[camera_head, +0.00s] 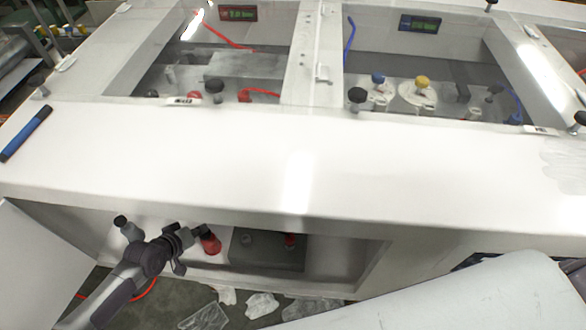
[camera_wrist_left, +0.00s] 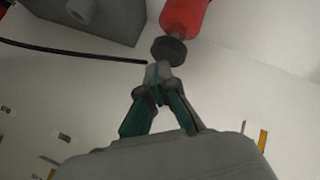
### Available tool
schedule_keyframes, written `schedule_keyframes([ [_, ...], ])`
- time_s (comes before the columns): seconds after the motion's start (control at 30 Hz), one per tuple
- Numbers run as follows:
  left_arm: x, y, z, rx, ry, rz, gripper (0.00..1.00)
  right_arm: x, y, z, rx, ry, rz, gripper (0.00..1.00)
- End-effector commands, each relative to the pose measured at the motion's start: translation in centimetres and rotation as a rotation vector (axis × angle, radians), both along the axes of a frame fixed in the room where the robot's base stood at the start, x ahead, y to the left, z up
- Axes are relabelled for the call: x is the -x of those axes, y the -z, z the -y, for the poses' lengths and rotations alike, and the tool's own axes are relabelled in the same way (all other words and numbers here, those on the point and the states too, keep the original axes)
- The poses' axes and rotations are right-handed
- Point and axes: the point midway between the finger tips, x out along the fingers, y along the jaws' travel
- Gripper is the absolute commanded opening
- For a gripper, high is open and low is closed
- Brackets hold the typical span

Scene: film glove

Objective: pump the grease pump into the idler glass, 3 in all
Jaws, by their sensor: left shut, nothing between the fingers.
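A red thing (camera_head: 210,244), probably the grease pump, stands in the open recess below the white machine top. In the left wrist view the red body (camera_wrist_left: 184,16) ends in a dark round head (camera_wrist_left: 169,51). My left gripper (camera_head: 200,231) reaches into the recess from the left, close beside the red thing. In the wrist view its fingertips (camera_wrist_left: 158,74) are together and empty, right at the dark head. I cannot tell whether they touch it. I cannot make out the idler glass. My right gripper is not in view.
A dark grey box (camera_head: 265,251) sits right of the red thing, with a small red part (camera_head: 290,240) by it. The white top (camera_head: 330,160) overhangs the recess. A blue-black tool (camera_head: 26,133) lies at its left. Crumpled clear film (camera_head: 262,304) lies below the recess.

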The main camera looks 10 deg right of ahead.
Motion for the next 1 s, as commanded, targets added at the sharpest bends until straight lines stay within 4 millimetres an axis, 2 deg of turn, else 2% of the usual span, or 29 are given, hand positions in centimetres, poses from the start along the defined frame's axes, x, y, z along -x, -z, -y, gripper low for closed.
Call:
schedule_keyframes([
  [0.3,0.2,0.4,0.0,-0.001,0.001,-0.005,0.0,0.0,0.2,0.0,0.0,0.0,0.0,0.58],
  [0.7,0.2,-1.5,0.0,-0.001,0.001,-0.005,0.0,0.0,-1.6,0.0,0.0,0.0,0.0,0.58],
  [1.0,0.1,-1.6,0.0,0.0,0.0,-0.002,0.0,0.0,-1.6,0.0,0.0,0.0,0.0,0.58],
])
